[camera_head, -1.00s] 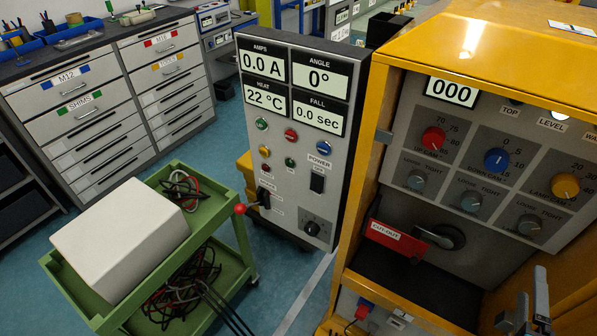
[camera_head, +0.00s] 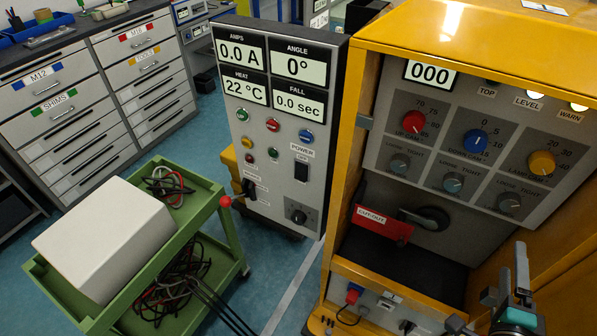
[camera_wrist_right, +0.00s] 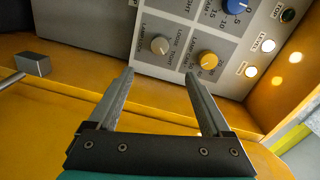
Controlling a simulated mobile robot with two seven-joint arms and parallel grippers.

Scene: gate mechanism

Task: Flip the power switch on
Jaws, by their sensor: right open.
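The power switch (camera_head: 301,171) is a black rocker under a POWER label on the grey panel (camera_head: 262,176). A small label above it seems to read OFF. The panel displays (camera_head: 242,52) show 0.0 A, 0°, 22 °C and 0.0 sec. My right gripper (camera_head: 510,282) is at the lower right, in front of the yellow cabinet, well apart from the switch. In the right wrist view the right gripper (camera_wrist_right: 159,75) is open and empty, its fingers toward the cabinet's knobs. The switch does not show there. My left gripper is not in view.
The yellow cabinet (camera_head: 352,150) stands right of the panel, with coloured knobs and a red CUT-OUT flag (camera_head: 382,224). A green cart (camera_head: 222,215) with a white box (camera_head: 105,238) and cables stands at left front. A narrow floor gap (camera_head: 290,290) lies between cart and cabinet.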

